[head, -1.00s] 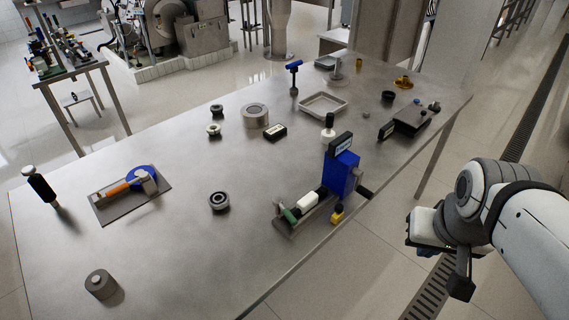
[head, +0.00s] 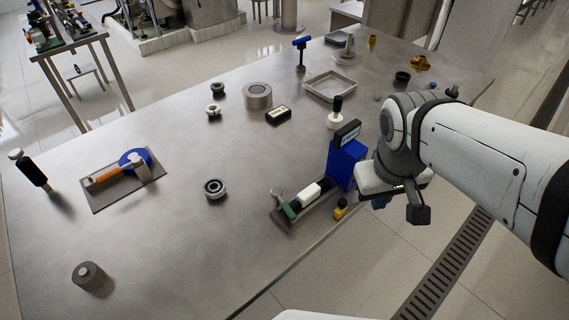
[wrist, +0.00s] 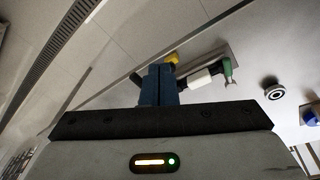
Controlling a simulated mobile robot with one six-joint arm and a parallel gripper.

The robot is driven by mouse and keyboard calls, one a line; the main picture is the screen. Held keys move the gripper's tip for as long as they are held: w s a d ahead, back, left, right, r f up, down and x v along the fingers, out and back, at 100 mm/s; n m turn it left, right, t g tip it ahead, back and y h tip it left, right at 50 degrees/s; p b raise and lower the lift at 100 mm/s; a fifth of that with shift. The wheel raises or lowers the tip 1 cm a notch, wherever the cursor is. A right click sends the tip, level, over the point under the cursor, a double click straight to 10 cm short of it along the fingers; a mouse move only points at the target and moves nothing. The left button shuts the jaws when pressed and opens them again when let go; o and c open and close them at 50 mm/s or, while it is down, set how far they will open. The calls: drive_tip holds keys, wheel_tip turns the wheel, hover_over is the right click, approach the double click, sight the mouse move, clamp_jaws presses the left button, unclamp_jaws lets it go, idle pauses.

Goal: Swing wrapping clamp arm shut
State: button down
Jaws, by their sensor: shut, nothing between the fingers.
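A fixture with a blue block (head: 346,163) stands at the front edge of the table. A white cylinder (head: 309,193) and a green piece (head: 290,209) lie along its low grey base; they also show in the wrist view (wrist: 198,79). I cannot tell for certain which part is the wrapping clamp arm. My gripper (head: 380,201) is shut and empty, just right of the blue block. Its blue fingers (wrist: 158,86) partly cover the fixture in the wrist view.
A yellow-and-black piece (head: 340,209) stands by the fixture's near side. A ring (head: 214,188) and a grey cylinder (head: 88,276) stand on the table. The table's front left is mostly clear.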

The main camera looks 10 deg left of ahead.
drive_tip(key=w+a+f+n+g+h+b, duration=0.1)
drive_tip(key=w+a+f+n+h+b, duration=0.15)
drive_tip(key=a+f+n, duration=0.45)
drive_tip(key=n+t+h+b, duration=0.2)
drive_tip(key=n+h, duration=0.2)
drive_tip(key=n, duration=0.6)
approach(284, 209)
drive_tip(key=s+d+r, duration=0.2)
drive_tip(key=s, duration=0.2)
drive_tip(key=s+a+f+n+t+h+b, duration=0.1)
drive_tip(key=s+a+f+n+t, duration=0.3)
drive_tip(key=a, duration=0.4)
drive_tip(key=shift+n+g, duration=0.4)
drive_tip(key=shift+n, duration=0.1)
drive_tip(key=x, duration=0.9)
drive_tip(key=shift+w+d, duration=0.3)
drive_tip(key=shift+w, duration=0.2)
drive_tip(key=d, duration=0.1)
drive_tip(key=w+d, duration=0.1)
drive_tip(key=w+p, duration=0.1)
drive_tip(key=shift+d+r, duration=0.25)
drive_tip(key=shift+d, duration=0.15)
drive_tip(key=shift+w+d, duration=0.3)
